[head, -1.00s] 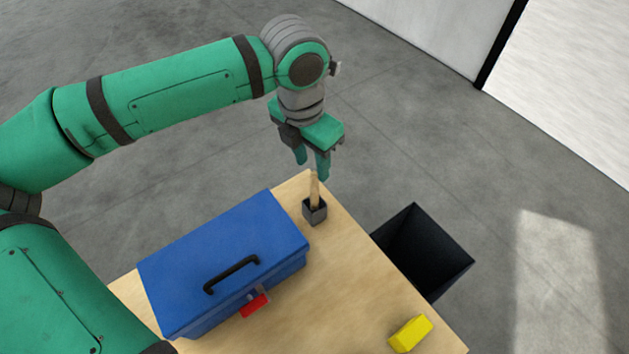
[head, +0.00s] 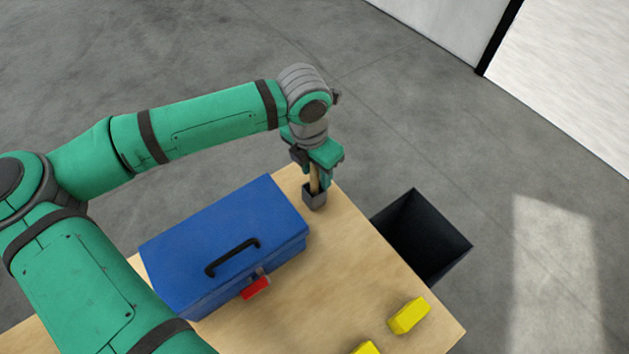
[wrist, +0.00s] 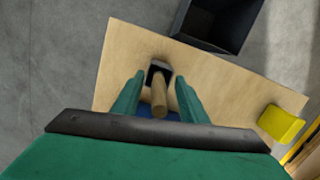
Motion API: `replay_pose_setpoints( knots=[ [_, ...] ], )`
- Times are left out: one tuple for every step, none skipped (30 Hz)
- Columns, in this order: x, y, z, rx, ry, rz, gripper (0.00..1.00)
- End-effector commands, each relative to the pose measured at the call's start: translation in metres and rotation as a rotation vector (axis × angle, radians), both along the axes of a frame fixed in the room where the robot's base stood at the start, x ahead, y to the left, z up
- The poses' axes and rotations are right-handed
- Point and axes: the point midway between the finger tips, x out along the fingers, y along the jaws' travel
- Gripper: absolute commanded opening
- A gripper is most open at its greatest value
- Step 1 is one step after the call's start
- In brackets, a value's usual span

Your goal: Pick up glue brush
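The glue brush (head: 314,179) stands upright in a small dark square holder (head: 315,198) near the far corner of the table; only its wooden handle shows. In the wrist view the handle (wrist: 159,100) points up toward the camera from the holder (wrist: 158,68). My gripper (head: 317,180) points down over the holder. In the wrist view its green fingers (wrist: 157,92) are apart, one on each side of the handle, with a gap visible on both sides. The bristles are hidden inside the holder.
A blue toolbox (head: 223,243) with a black handle and red latch stands left of the holder on the wooden table (head: 360,265). Yellow blocks (head: 409,315) lie near the front edge. A black open bin (head: 421,236) stands on the floor beyond the table's right edge.

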Motion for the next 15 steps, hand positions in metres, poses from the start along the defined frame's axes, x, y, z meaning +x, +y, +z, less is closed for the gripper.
replay_pose_setpoints(
  knots=[
    [0.0001,0.0003,-0.0001,0.000,0.000,0.001,0.39],
    [0.0001,0.0004,0.0000,0.000,0.000,0.001,0.39],
    [0.0002,0.0007,0.0001,0.000,0.000,0.001,0.39],
    [0.0002,0.0008,0.0002,0.001,-0.001,0.002,0.39],
    [0.0002,0.0009,0.0001,0.001,-0.001,0.002,0.39],
    [0.0002,0.0011,0.0002,0.001,-0.001,0.002,0.30],
    [0.0002,0.0012,0.0002,0.001,-0.001,0.002,0.23],
    [0.0001,0.0012,0.0003,0.001,-0.001,0.002,0.15],
    [0.0001,0.0014,0.0003,0.000,0.000,0.003,0.06],
    [0.0002,0.0015,0.0004,0.000,0.000,0.003,0.00],
    [0.0001,0.0015,0.0004,0.000,0.000,0.003,0.00],
    [0.0002,0.0016,0.0004,0.000,0.000,0.003,0.00],
    [0.0002,0.0016,0.0004,0.000,0.000,0.003,0.00],
    [0.0002,0.0017,0.0004,0.000,0.000,0.003,0.00],
    [0.0002,0.0017,0.0005,0.000,0.000,0.003,0.00]
  ],
)
